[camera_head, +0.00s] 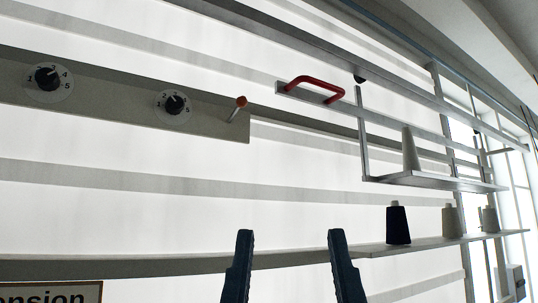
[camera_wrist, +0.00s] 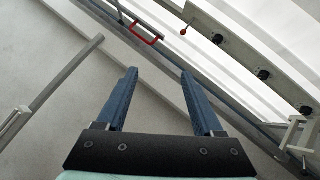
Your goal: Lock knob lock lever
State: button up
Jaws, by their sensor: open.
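A short lever with an orange ball tip (camera_head: 240,102) sticks out from the right end of a grey panel (camera_head: 210,120) in the head view. It also shows in the wrist view as a lever with a red-orange tip (camera_wrist: 183,31) near the top. Two black dial knobs on numbered plates, a left one (camera_head: 47,77) and a right one (camera_head: 174,104), sit on the same panel. My gripper (camera_head: 291,236) is open and empty, below and apart from the lever. In the wrist view my gripper (camera_wrist: 158,73) points toward the wall, touching nothing.
A red handle (camera_head: 315,86) sits on a rail right of the lever. Thread cones, one dark (camera_head: 398,224) and several pale, stand on shelves at the right. A sign (camera_head: 50,294) is at lower left. The space between the fingers is clear.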

aim_at(241, 102)
jog(key=i+l, duration=0.55)
jog(key=l+u, duration=0.1)
jog(key=u, duration=1.8)
